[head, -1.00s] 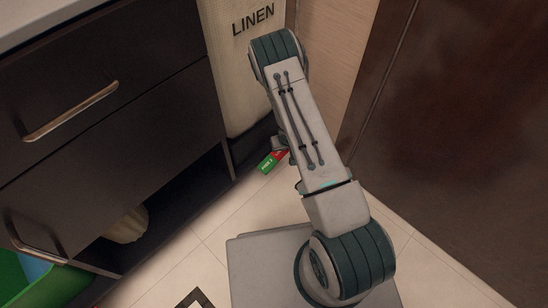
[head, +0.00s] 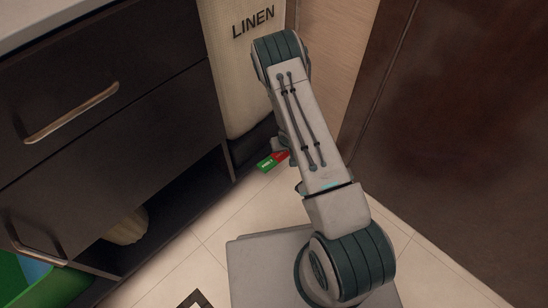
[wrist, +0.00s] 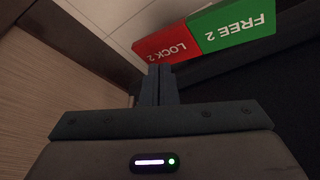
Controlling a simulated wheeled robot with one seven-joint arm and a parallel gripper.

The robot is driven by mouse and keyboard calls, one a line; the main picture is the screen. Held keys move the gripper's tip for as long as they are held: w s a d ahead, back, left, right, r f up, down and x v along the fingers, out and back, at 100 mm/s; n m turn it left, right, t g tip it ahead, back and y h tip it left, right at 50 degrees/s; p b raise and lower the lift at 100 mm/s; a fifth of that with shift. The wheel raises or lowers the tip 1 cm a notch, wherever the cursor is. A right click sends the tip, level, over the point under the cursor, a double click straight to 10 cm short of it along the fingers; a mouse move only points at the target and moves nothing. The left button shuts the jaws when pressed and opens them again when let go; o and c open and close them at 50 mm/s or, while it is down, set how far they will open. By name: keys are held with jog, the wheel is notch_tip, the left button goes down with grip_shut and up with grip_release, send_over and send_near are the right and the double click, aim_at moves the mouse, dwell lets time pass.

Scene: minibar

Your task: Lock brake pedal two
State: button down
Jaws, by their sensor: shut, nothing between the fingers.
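Brake pedal two is a two-coloured bar low by the floor, with a red half marked "LOCK 2" (wrist: 167,44) and a green half marked "FREE 2" (wrist: 236,27) in the wrist view. In the head view the green half (head: 266,165) shows beside my arm, and the red half (head: 282,155) is partly hidden by it. My gripper (wrist: 159,70) is shut and empty. Its fingertips overlap the lower edge of the red half in the wrist view; I cannot tell whether they touch it. The gripper is mostly hidden behind my arm in the head view.
A cream container marked "LINEN" (head: 242,70) stands above the pedal. A dark drawer unit (head: 120,130) is at left, with a green bin (head: 60,285) at bottom left. A brown door (head: 460,130) is at right. Pale tiled floor (head: 215,215) is open between them.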

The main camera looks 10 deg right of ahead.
notch_tip(320, 180, up, 6)
jog(key=p, duration=0.4)
jog(key=shift+r, duration=0.25)
jog(key=shift+s, duration=0.1)
dwell(0.4)
